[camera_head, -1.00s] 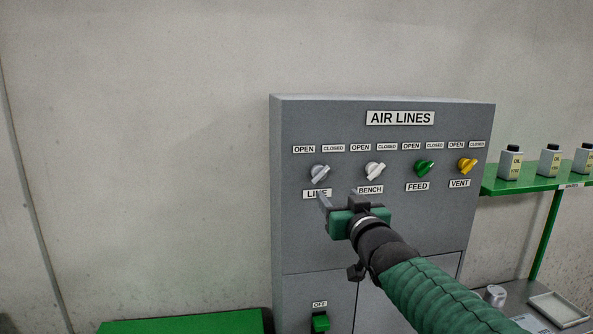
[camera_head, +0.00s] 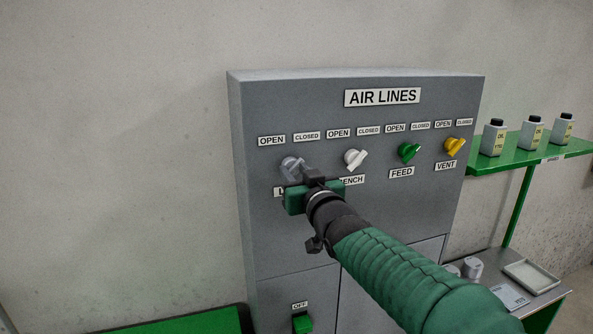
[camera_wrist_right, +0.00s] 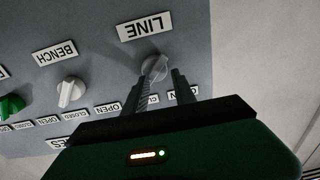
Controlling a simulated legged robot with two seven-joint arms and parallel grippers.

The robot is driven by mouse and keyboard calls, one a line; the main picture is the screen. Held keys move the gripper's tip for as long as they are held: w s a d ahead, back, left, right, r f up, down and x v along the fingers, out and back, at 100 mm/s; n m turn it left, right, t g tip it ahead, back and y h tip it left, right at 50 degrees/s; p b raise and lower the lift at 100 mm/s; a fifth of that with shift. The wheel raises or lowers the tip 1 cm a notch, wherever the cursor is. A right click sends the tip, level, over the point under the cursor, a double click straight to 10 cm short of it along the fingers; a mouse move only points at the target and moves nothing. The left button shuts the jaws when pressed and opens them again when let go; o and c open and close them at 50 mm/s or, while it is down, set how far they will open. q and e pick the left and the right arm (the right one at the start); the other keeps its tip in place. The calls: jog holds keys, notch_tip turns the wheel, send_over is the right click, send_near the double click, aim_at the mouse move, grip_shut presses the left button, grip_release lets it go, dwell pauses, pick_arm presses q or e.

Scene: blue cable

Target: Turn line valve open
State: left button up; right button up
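The grey line valve knob (camera_head: 291,166) is at the left end of the knob row on the grey AIR LINES panel. Its LINE label below is mostly hidden by my right gripper (camera_head: 306,174). In the right wrist view, which is upside down, the line knob (camera_wrist_right: 154,67) sits just at the tips of my open fingers (camera_wrist_right: 160,78), one on each side. I cannot tell whether they touch it. The knob's handle looks slanted toward the CLOSED label (camera_head: 307,135); the OPEN label (camera_head: 271,141) is to its left. My left gripper is not in view.
The white bench knob (camera_head: 356,158) is close on the right, then the green feed knob (camera_head: 408,152) and yellow vent knob (camera_head: 456,146). A green shelf (camera_head: 525,156) with oil bottles stands at right. A green switch (camera_head: 302,322) is low on the panel.

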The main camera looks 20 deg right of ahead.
jog(key=shift+w+d, duration=0.1)
jog(key=shift+d, duration=0.55)
jog(key=shift+c, duration=1.1)
jog(key=shift+a, duration=0.25)
grip_shut()
jog(key=shift+a, duration=0.25)
jog(key=shift+f, duration=0.25)
